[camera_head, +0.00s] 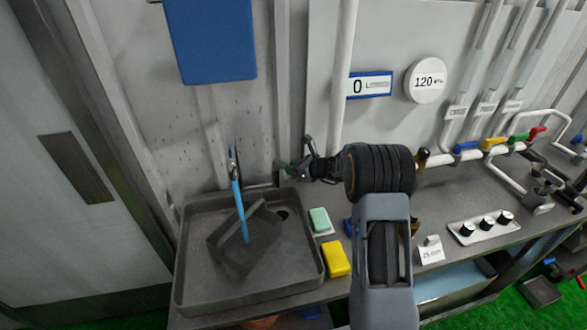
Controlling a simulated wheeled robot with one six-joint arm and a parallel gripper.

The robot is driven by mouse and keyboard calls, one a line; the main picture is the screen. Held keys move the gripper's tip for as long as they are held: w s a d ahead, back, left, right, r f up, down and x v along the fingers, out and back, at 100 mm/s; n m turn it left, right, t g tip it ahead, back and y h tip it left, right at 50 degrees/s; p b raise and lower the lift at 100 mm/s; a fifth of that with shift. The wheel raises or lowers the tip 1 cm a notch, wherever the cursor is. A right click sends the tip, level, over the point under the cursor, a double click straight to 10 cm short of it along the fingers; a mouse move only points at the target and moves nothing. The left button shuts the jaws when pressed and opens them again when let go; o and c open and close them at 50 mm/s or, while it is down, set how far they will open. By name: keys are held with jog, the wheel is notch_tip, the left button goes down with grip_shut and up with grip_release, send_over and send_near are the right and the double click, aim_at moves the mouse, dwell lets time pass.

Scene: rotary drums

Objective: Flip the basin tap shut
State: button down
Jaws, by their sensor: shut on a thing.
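The basin (190,283) is a grey square sink at the left end of the counter. The tap (262,185) comes out of the wall above the basin's back right corner, and its spout is small and dark. My arm reaches in from the lower right, and my gripper (294,171) is at the right end of the tap, beside the wall. It is shut on what looks like the tap's handle, a small greenish part. The jaws and wrist hide most of the handle, so its exact angle cannot be told.
A white vertical pipe (343,80) stands just behind my wrist. Coloured valves (493,143) line the right.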

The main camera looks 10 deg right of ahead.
jog(key=a+m+t+h+b, duration=0.1)
jog(key=m+h+b, duration=0.2)
jog(key=b, duration=0.4)
jog(key=s+a+m+t+h+b, duration=0.1)
jog(key=a+m+h+b, duration=0.1)
jog(key=b, duration=0.5)
jog(key=s+a+m+t+h+b, duration=0.1)
jog(key=a+m+h+b, duration=0.1)
jog(key=b, duration=0.5)
jog(key=shift+a+m+t+h+b, duration=0.15)
jog(key=shift+m+t+h+b, duration=0.25)
jog(key=shift+m+h, duration=0.55)
jog(key=shift+h, duration=0.25)
jog(key=shift+r, duration=0.1)
jog(key=c, duration=1)
grip_release()
jog(key=shift+o, duration=0.2)
jog(key=shift+s, duration=0.15)
jog(key=p+v, duration=0.3)
jog(key=v, duration=1)
jog(key=shift+s, duration=0.25)
